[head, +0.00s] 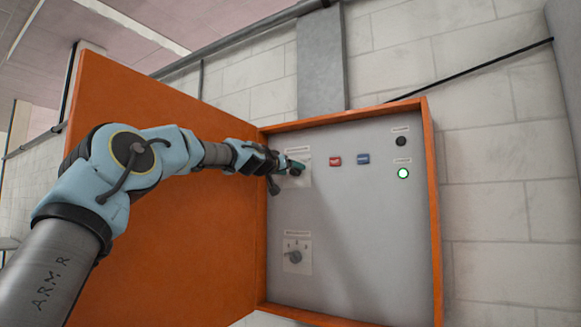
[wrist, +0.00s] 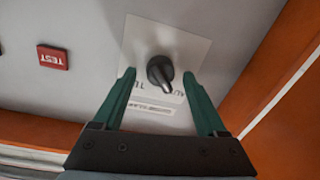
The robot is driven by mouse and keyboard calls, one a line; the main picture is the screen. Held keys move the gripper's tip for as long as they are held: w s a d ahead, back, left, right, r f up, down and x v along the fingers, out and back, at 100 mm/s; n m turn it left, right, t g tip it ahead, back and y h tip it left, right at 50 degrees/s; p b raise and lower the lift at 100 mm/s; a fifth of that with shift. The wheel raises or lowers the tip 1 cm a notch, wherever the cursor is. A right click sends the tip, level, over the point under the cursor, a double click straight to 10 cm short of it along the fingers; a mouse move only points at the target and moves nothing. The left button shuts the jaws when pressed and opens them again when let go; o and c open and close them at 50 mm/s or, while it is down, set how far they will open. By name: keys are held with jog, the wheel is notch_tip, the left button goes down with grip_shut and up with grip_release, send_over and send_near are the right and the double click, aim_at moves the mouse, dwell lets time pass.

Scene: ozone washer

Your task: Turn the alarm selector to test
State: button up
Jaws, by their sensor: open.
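A black selector knob (wrist: 159,70) on a pale plate (wrist: 190,50) lies between the two green fingers of my gripper (wrist: 160,74) in the wrist view. The fingers are open, one on each side, with visible gaps to the knob. The knob's pointer is turned to the lower right in that view, toward small lettering. The plate's label is too small to read, so I cannot confirm which selector it is. In the head view, my gripper (head: 296,164) is at the upper selector (head: 296,172) and partly covers it. A second selector (head: 295,257) sits lower on the panel.
The grey panel sits in an orange cabinet (head: 434,200) with its door (head: 190,240) open at left. Red (head: 335,161) and blue (head: 363,159) buttons are right of the upper selector. The red button (wrist: 53,57) reads TEST. A lamp (head: 403,173) glows pale green.

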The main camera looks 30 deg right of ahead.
grip_shut()
dwell(0.6)
